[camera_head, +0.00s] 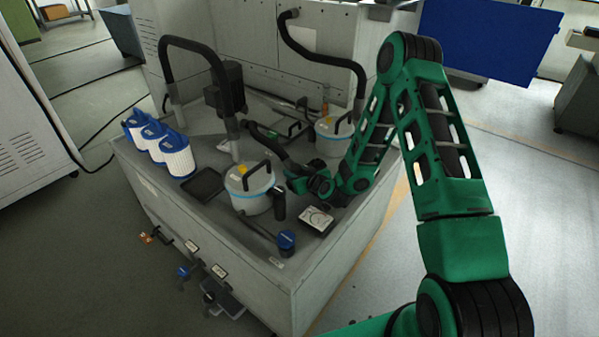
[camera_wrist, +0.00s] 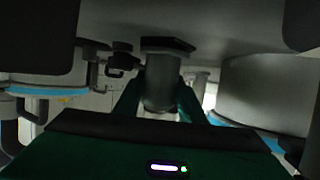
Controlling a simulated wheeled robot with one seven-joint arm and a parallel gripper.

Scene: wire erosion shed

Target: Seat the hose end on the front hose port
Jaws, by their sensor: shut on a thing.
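A black hose (camera_head: 272,143) runs from the middle of the tank top toward my gripper (camera_head: 292,180). In the wrist view, my gripper (camera_wrist: 158,98) is shut on a grey cylindrical piece (camera_wrist: 159,82), which looks like the hose end. A dark flange (camera_wrist: 168,45) is in line with that piece; I cannot tell whether they touch. The front canister (camera_head: 250,192), white with a blue rim and lidded, stands just left of my gripper. A black stub (camera_head: 279,204) on its right side may be the front hose port; I cannot tell for sure.
A second canister (camera_head: 333,132) stands behind. Several blue-and-white filters (camera_head: 178,158) and a dark tray (camera_head: 203,185) are at left. A tall hose (camera_head: 195,47) arches overhead. A gauge plate (camera_head: 316,220) and blue-capped item (camera_head: 286,240) lie near the front right edge.

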